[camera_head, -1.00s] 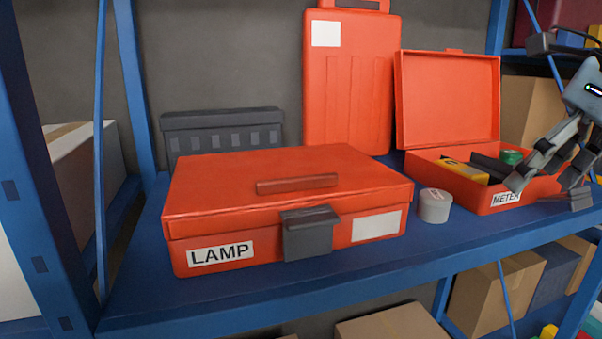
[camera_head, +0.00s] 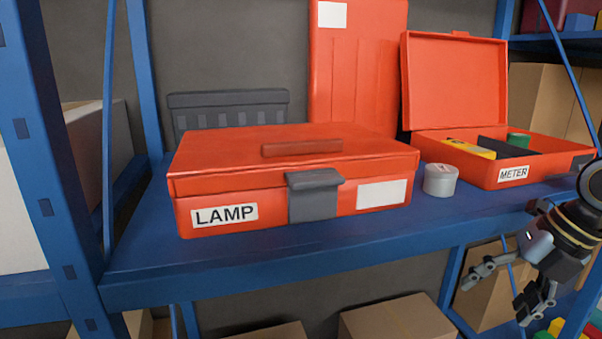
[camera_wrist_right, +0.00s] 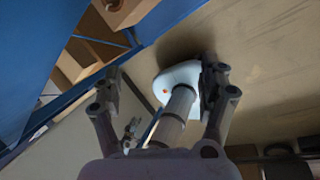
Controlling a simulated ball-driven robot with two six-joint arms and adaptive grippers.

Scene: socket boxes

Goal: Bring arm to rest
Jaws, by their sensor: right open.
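My right gripper (camera_head: 498,297) is open and empty, hanging below and in front of the blue shelf at the lower right of the head view. Its spread fingers (camera_wrist_right: 160,95) also show in the right wrist view, with nothing between them in contact. The red LAMP box (camera_head: 285,180) is closed on the shelf. The red METER box (camera_head: 500,172) stands open to its right, lid raised, with a yellow item (camera_head: 468,148) and a green item (camera_head: 518,140) inside. My left gripper is not in view.
A small grey round tin (camera_head: 440,180) sits between the boxes. A tall red case (camera_head: 355,75) and a dark grey bin (camera_head: 230,107) stand behind. The blue shelf's front edge (camera_head: 300,257) runs above cardboard boxes (camera_head: 395,318) on the lower level.

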